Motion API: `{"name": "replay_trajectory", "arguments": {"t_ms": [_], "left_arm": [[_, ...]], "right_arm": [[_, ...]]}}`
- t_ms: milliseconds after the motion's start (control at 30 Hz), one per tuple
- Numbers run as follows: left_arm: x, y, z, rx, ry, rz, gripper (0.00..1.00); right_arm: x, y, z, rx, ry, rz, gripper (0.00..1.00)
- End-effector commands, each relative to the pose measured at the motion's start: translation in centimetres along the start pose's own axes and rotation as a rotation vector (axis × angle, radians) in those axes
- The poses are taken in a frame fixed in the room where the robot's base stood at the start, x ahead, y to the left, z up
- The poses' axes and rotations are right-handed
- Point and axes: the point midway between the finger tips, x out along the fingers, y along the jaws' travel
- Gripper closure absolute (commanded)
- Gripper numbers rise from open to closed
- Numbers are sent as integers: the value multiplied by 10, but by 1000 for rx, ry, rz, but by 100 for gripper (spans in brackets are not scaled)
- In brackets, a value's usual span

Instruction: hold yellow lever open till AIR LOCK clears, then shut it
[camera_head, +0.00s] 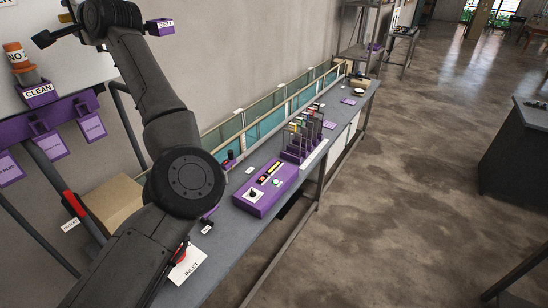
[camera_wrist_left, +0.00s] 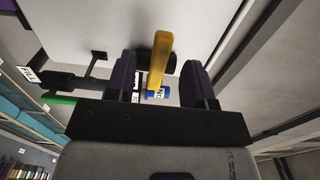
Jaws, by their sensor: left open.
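The yellow lever (camera_wrist_left: 162,45) stands out in the left wrist view, with a dark round part behind it. My left gripper (camera_wrist_left: 160,72) is open around it, one dark finger on each side, with a visible gap to each. A blue and white tag (camera_wrist_left: 157,94) shows behind the lever between the fingers; its text is too small to read. In the head view my left arm rises through the left side to the top edge; the lever cannot be made out there. No AIR LOCK sign is readable. My right gripper is not in view.
A cardboard box (camera_head: 112,203) stands beside my arm. A dark pipe (camera_wrist_left: 75,82) crosses left of my gripper.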

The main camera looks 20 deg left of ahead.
Motion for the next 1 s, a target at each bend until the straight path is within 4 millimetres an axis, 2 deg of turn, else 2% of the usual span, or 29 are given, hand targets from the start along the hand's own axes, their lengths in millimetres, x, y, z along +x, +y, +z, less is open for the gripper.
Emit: {"name": "replay_trajectory", "arguments": {"t_ms": [100, 400, 867, 1000], "left_arm": [[-15, 3, 0, -2, 1, -2, 51], [-43, 2, 0, -1, 0, -1, 51], [-50, 0, 0, -1, 0, -1, 51], [-57, 1, 0, -1, 1, -2, 51]], "right_arm": [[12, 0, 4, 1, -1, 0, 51], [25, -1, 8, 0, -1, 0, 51], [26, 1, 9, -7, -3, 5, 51], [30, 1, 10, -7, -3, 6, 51]]}}
